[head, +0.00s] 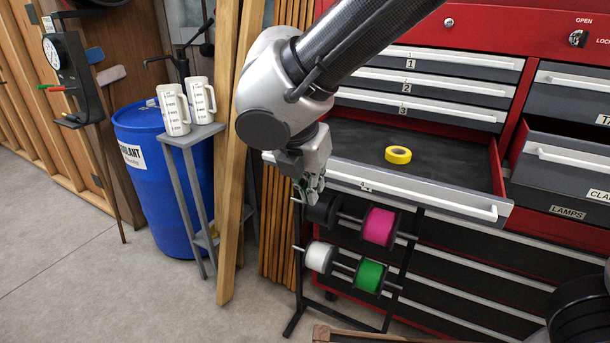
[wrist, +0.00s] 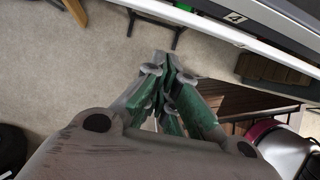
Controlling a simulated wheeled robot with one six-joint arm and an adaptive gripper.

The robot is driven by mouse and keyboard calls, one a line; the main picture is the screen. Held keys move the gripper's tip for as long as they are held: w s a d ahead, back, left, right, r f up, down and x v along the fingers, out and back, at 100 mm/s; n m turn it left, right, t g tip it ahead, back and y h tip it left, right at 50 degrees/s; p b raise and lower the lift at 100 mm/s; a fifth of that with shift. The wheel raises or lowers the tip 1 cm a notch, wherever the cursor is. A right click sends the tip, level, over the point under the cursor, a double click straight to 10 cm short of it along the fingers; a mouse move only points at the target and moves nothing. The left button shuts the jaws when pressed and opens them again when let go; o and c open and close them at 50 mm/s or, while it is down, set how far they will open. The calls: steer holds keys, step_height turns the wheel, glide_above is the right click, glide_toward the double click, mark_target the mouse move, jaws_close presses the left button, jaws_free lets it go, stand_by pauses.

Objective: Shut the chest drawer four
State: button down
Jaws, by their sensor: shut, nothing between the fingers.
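The red tool chest has drawer four (head: 440,170) pulled out, with a dark liner and a white handle bar along its front. A roll of yellow tape (head: 398,155) lies in it. My gripper (head: 312,197) is shut and empty, pointing down in front of the left part of the drawer front. In the wrist view my gripper (wrist: 165,75) has its green fingers together, with the front of drawer four (wrist: 240,18) across the top right. I cannot tell whether the gripper touches the drawer. My arm hides the drawer's left back part.
A rack with wire spools, including a magenta spool (head: 379,227) and a green spool (head: 369,275), stands just below the drawer front. The lamps drawer (head: 565,170) at right is also partly out. A blue barrel (head: 160,165), a small stand with white jugs and upright planks are at left.

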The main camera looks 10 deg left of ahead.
steer(key=shift+w+d, duration=0.25)
steer(key=shift+w, duration=0.35)
steer(key=shift+w+d, duration=0.2)
steer(key=shift+w, duration=0.4)
glide_toward(365, 141)
steer(key=x, duration=0.5)
steer(key=shift+w, duration=0.2)
